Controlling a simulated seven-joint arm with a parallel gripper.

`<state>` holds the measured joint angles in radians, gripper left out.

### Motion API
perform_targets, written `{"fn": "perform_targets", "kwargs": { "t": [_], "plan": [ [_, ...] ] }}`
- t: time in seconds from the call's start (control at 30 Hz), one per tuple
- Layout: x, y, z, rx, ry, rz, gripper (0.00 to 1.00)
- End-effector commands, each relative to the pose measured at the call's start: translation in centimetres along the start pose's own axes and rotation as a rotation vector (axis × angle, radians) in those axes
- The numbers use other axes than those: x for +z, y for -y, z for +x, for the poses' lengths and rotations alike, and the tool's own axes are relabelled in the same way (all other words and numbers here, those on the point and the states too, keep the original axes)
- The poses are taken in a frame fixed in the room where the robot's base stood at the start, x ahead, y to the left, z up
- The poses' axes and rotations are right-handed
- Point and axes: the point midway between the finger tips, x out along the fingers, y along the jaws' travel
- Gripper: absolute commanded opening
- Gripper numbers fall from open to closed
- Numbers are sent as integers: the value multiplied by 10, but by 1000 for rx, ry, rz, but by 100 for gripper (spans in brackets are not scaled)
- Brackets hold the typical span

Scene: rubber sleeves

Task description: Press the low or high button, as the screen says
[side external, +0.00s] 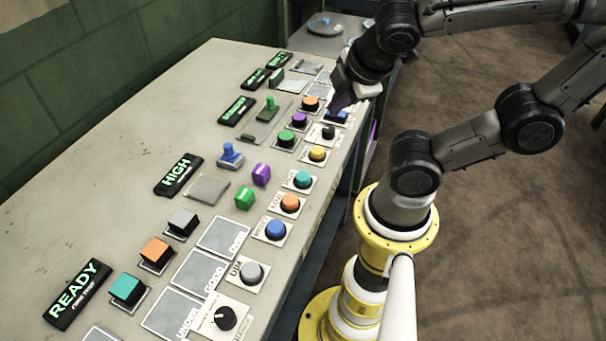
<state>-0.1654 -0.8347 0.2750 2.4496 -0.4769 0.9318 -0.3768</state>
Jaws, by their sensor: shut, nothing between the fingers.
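A black screen (178,175) at the left middle of the bench shows HIGH in green letters. To its right, along the bench edge, stand a teal button (302,179), an orange button (290,203) and a blue button (276,229) on pale labelled plates. Their labels are too small to read surely, so I cannot tell which is low or high. My gripper (342,104) is shut and empty at the far right edge of the bench. Its tips are over or close by a far blue button (338,117); I cannot tell whether they touch it.
A READY screen (77,293) stands at the front left. Further back are purple (299,118), green (286,138) and yellow (317,153) buttons. Loose green (245,197) and purple (261,174) blocks lie mid-bench. The left side of the bench is clear.

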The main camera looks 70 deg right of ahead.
Motion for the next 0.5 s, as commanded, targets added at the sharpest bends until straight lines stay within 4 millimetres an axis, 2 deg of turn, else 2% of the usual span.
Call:
{"fn": "perform_targets", "kwargs": {
  "t": [0.03,0.2,0.33,0.5],
  "plan": [
    [-1,1,7,30,15,-151,0],
    [-12,-2,24,150,47,-587,0],
    [-28,1,34,235,41,-845,0],
    [-48,15,41,303,2,-1034,0]
  ]
}}
